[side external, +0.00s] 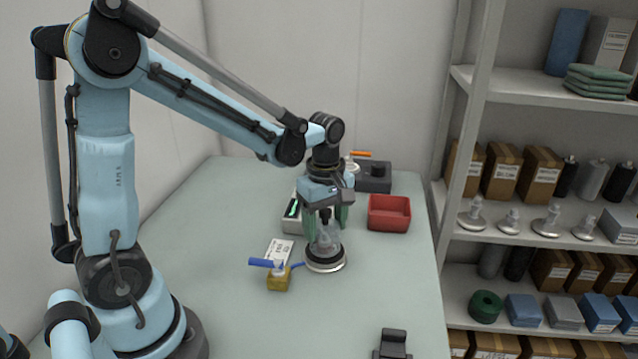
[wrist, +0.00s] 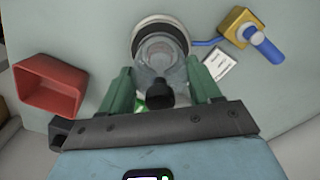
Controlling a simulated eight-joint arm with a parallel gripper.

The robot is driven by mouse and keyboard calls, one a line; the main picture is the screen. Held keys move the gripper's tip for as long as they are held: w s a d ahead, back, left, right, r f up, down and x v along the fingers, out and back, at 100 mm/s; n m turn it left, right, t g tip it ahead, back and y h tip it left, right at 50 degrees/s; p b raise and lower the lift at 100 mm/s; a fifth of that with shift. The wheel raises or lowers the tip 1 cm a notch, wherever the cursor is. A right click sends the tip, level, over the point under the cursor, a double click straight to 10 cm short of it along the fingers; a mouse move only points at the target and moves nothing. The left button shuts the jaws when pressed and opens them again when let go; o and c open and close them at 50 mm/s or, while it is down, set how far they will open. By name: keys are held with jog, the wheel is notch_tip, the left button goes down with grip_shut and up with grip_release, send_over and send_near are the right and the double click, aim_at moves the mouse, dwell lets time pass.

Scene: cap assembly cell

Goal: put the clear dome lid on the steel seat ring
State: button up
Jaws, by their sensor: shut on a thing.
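The clear dome lid (side external: 326,238) has a black knob and is between the green fingers of my gripper (side external: 327,218), which is shut on it. In the wrist view the lid (wrist: 163,60) shows between the fingers of my gripper (wrist: 160,88), its knob towards the camera. The steel seat ring (side external: 326,265) stands on the table right under the lid. In the wrist view the ring (wrist: 160,22) shows around and beyond the lid's far edge. I cannot tell whether the lid touches the ring; its lower rim is hard to see.
A yellow block with a blue handle (side external: 278,279) stands left of the ring, with a blue hose to it. A white label card (side external: 280,250) lies behind it. A red bin (side external: 389,213) is at the back right. A black holder (side external: 393,344) is near the front.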

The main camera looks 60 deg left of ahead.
jog(key=shift+f, duration=0.25)
dwell(0.3)
jog(key=o, duration=1.1)
jog(key=shift+r, duration=0.1)
jog(key=shift+r, duration=3.4)
jog(key=shift+s+d+r+m+t, duration=0.3)
jog(key=shift+s+m, duration=0.1)
jog(key=shift+m, duration=0.4)
jog(key=s+d+m+t, duration=0.1)
jog(key=m+t, duration=0.1)
jog(key=m, duration=0.3)
jog(key=s+d+m+t, duration=0.1)
jog(key=s+m+t, duration=0.1)
jog(key=m, duration=0.3)
jog(key=s+d+m+t, duration=0.1)
jog(key=s+m+t, duration=0.1)
jog(key=m, duration=0.3)
jog(key=shift+s+d+r+m+t, duration=0.2)
jog(key=shift+s+d+m+t, duration=0.05)
jog(key=shift+d+m+t, duration=0.1)
